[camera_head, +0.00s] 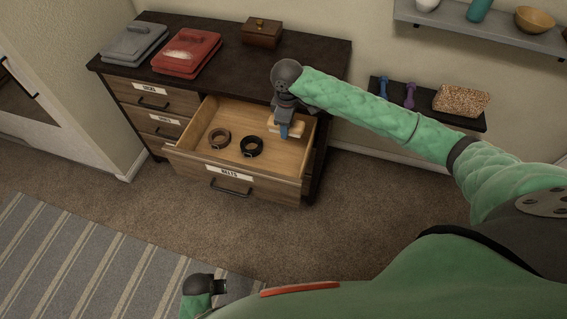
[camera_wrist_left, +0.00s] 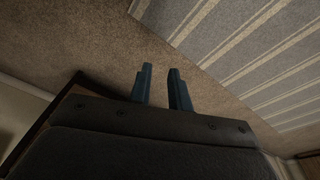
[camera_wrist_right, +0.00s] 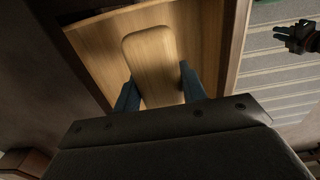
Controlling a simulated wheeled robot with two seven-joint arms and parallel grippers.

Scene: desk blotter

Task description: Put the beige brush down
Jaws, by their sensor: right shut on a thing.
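The beige brush (camera_head: 299,127) is in the right part of the open drawer (camera_head: 240,177) in the head view. My right gripper (camera_head: 284,133) reaches down over the drawer and is shut on the brush. The right wrist view shows the brush's flat, rounded wooden body (camera_wrist_right: 150,55) between the two blue fingers. I cannot tell whether the brush touches the drawer floor. My left gripper (camera_head: 222,287) is low in the head view, away from the dresser. In the left wrist view its fingers (camera_wrist_left: 160,72) are apart with nothing between them.
A brown rolled belt (camera_head: 219,138) and a black one (camera_head: 252,147) lie in the drawer, left of the brush. Folded grey (camera_head: 133,43) and red (camera_head: 188,52) clothes and a wooden box (camera_head: 262,32) are on the dresser top. A wall shelf (camera_head: 425,107) stands right.

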